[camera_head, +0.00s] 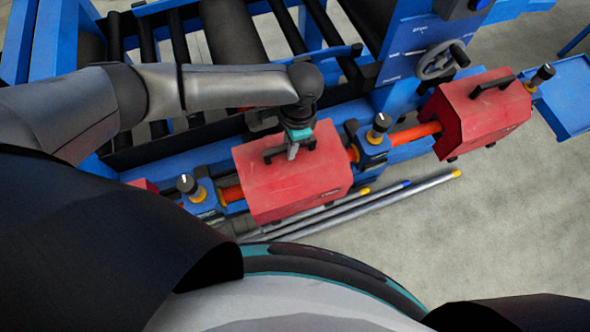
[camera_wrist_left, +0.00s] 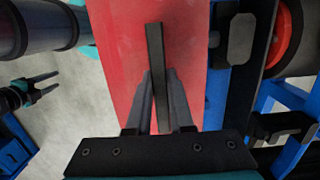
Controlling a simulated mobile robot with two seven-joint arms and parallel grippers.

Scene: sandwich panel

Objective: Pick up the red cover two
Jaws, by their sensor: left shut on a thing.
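The middle red cover (camera_head: 308,185) is a box with a dark handle on top. It sits in line with the orange shaft, between two blue bearing blocks; I cannot tell whether it is lifted. My left gripper (camera_head: 293,148) is above it, shut on its handle. In the left wrist view the fingers (camera_wrist_left: 159,78) close on both sides of the dark handle bar (camera_wrist_left: 155,45), with the red top (camera_wrist_left: 118,60) behind. A second red cover (camera_head: 485,115) with a black handle stands to the right. My right gripper (camera_wrist_left: 42,86) shows at the left of the wrist view, open and empty.
Blue bearing blocks with knobs (camera_head: 375,140) (camera_head: 200,195) stand close on both sides of the middle cover. Several grey rods (camera_head: 370,207) lie along the front. A handwheel (camera_head: 437,62) and blue frame are behind. The floor (camera_head: 500,240) at the lower right is clear.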

